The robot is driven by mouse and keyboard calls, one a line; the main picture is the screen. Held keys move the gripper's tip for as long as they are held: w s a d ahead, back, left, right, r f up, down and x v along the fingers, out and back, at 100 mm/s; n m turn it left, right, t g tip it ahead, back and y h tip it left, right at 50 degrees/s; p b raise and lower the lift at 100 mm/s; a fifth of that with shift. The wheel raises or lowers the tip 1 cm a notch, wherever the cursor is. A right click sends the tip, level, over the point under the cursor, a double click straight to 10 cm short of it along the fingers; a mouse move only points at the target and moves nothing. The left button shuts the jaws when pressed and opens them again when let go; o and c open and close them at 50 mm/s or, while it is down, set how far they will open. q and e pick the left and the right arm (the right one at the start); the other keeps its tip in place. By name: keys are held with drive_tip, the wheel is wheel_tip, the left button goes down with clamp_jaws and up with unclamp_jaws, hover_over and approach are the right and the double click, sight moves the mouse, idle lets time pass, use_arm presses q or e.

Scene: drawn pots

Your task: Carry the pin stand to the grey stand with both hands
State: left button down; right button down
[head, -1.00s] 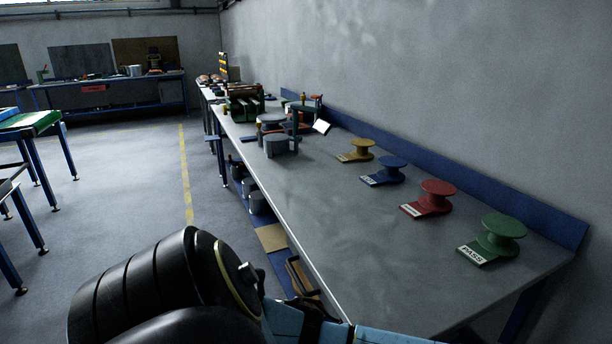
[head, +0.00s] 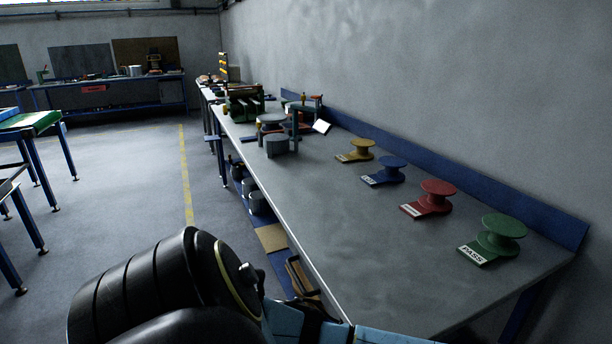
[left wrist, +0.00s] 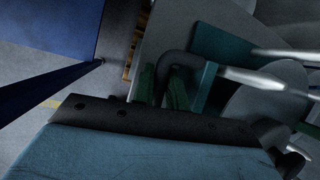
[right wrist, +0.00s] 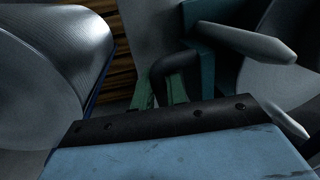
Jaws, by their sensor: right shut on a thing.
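The pin stand shows only in part, close up: a teal block with pale metal pins and a dark curved handle in the left wrist view (left wrist: 206,85) and in the right wrist view (right wrist: 203,62). My left gripper (left wrist: 162,92) has its green fingers close on both sides of a handle. My right gripper (right wrist: 161,90) is shut on a handle too. The pin stand is out of the head view. A grey round stand (head: 277,146) is on the long workbench, left of the coloured stands; it looks like the grey stand.
Yellow (head: 361,149), blue (head: 390,170), red (head: 435,196) and green (head: 500,235) spool-shaped stands line the back of the long workbench (head: 320,210). The bench front is bare. Clutter fills its far end. Open floor (head: 130,190) lies to the left.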

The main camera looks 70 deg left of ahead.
use_arm(q)
drive_tip(key=c, duration=1.3)
unclamp_jaws()
drive_tip(key=shift+w+r, duration=0.1)
use_arm(e)
drive_tip(key=shift+r, duration=0.1)
drive_tip(key=c, duration=1.9)
unclamp_jaws()
drive_tip(key=o, duration=0.6)
drive_tip(key=shift+s, duration=0.1)
use_arm(q)
drive_tip(key=shift+s+r, duration=0.15)
drive_tip(key=shift+s, duration=0.05)
use_arm(e)
drive_tip(key=shift+r, duration=0.15)
use_arm(q)
drive_tip(key=v, duration=1.1)
drive_tip(key=shift+r, duration=0.35)
use_arm(e)
drive_tip(key=r, duration=0.3)
drive_tip(key=d+r, duration=0.1)
drive_tip(key=r, duration=0.3)
drive_tip(key=d+r, duration=0.1)
drive_tip(key=r, duration=0.3)
drive_tip(key=shift+d+r, duration=0.1)
drive_tip(key=shift+r, duration=0.1)
